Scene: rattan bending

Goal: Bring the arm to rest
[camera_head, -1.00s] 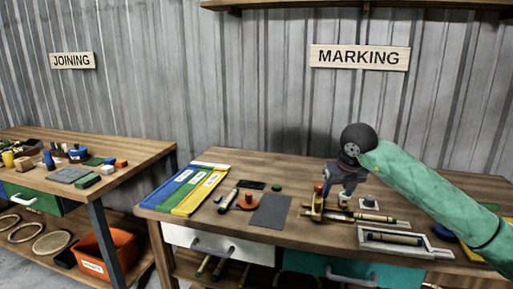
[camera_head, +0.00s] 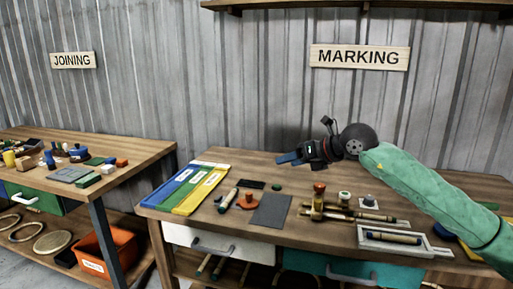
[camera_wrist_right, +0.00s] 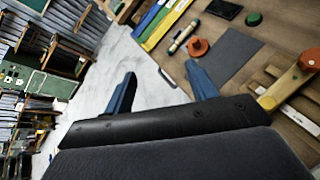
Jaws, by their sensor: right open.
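My right arm, in a green sleeve, comes in from the right in the head view. Its gripper (camera_head: 284,159) is raised above the marking table (camera_head: 230,168) and points left. In the right wrist view the two blue fingers (camera_wrist_right: 160,85) stand wide apart with nothing between them. The gripper is clear of the brass-coloured tool (camera_head: 319,205) with a reddish knob, which stands on the table below it. My left gripper is not in view.
Blue, green and yellow strips (camera_head: 190,190) lie on the table's left part, beside a dark grey sheet (camera_head: 271,211). A light tray (camera_head: 437,252) lies at the right front. The joining table (camera_head: 135,150) stands at left, with a gap between the tables.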

